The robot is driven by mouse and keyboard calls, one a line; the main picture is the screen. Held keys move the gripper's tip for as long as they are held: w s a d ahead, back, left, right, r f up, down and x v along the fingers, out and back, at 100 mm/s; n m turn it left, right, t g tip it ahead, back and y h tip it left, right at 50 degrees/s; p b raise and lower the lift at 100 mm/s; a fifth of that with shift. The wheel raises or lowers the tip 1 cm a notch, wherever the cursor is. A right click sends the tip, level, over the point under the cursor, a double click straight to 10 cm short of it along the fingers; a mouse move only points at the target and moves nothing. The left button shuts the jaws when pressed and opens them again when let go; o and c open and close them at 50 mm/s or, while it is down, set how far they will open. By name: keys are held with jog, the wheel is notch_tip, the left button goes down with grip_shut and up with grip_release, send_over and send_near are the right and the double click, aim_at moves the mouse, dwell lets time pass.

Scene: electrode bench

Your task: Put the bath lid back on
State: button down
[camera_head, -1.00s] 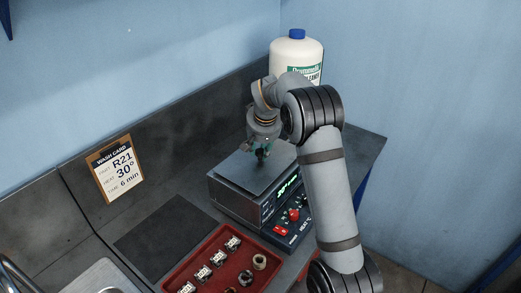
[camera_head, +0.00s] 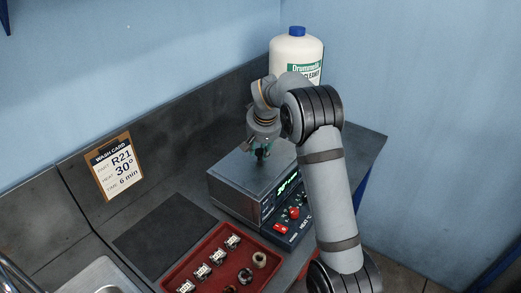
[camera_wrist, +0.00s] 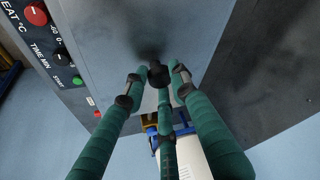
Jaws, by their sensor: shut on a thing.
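My gripper (camera_head: 261,153) is above the middle of the lid. In the wrist view, the green fingers of my gripper (camera_wrist: 157,82) are shut around the lid's small black knob (camera_wrist: 158,74). The lid's plate (camera_wrist: 120,45) fills the area beneath them.
A red tray (camera_head: 212,248) with several small metal parts stands in front of the bath. A dark mat (camera_head: 163,232) lies left of it, clear. A wash card (camera_head: 116,166) leans at the back. A white cleaner bottle (camera_head: 297,52) stands behind my arm.

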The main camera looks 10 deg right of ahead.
jog(key=c, duration=1.3)
grip_release()
jog(key=shift+c, duration=0.2)
jog(key=shift+o, duration=0.6)
jog(key=shift+f, duration=0.1)
jog(key=o, duration=0.4)
jog(key=shift+r+p, duration=2.8)
jog(key=shift+r, duration=0.8)
jog(key=shift+f, duration=0.1)
notch_tip(320, 180, down, 7)
jog(key=b, duration=0.5)
jog(key=shift+b, duration=0.3)
